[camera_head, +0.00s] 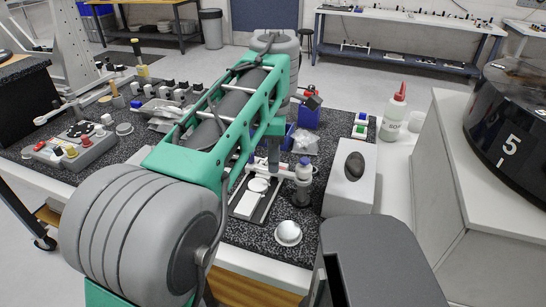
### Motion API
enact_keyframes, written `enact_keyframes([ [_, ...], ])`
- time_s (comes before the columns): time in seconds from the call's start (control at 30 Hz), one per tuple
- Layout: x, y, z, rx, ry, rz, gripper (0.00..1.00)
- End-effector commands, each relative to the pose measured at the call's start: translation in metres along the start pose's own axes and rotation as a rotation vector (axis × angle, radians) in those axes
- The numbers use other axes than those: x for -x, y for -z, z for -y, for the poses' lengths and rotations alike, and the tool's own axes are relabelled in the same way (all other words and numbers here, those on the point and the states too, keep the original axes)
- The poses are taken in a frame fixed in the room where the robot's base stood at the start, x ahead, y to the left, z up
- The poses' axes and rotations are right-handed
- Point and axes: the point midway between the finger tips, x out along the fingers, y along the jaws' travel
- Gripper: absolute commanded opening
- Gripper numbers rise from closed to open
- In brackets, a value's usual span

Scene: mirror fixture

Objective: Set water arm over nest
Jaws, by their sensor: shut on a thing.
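My gripper (274,163) is partly in view below the green arm frame, over the black workbench mat. It is shut on what seems to be the water arm, which my arm and gripper mostly hide. Below and left of the gripper, a dark tray (266,212) bears a white block and a round white disc (259,185), which seems to be the nest. A dark upright holder (303,187) with a pale, blue-banded top stands just to the right of the gripper. I cannot tell whether the water arm touches the disc or the holder.
A white box (350,178) with a dark oval stands right of the holder. A white dome (288,233) sits in front. A red-capped bottle (394,112) stands at right. Blue bins (307,117) are behind; fixtures (78,146) crowd the left. My green arm spans the middle.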

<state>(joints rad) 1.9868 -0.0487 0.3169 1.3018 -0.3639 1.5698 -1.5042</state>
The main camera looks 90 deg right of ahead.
Motion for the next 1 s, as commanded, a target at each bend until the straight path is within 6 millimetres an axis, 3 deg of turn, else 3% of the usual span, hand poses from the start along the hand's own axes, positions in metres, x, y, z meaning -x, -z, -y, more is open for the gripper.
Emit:
enact_keyframes([
  [0.27, 0.000, 0.001, 0.001, 0.001, 0.003, 0.000, 0.40],
  [0.57, 0.004, 0.001, 0.000, 0.001, 0.002, 0.000, 0.40],
  [0.83, 0.058, 0.001, 0.000, 0.002, 0.002, 0.000, 0.40],
  [1.0, 0.077, 0.001, 0.000, 0.001, 0.003, -0.001, 0.40],
])
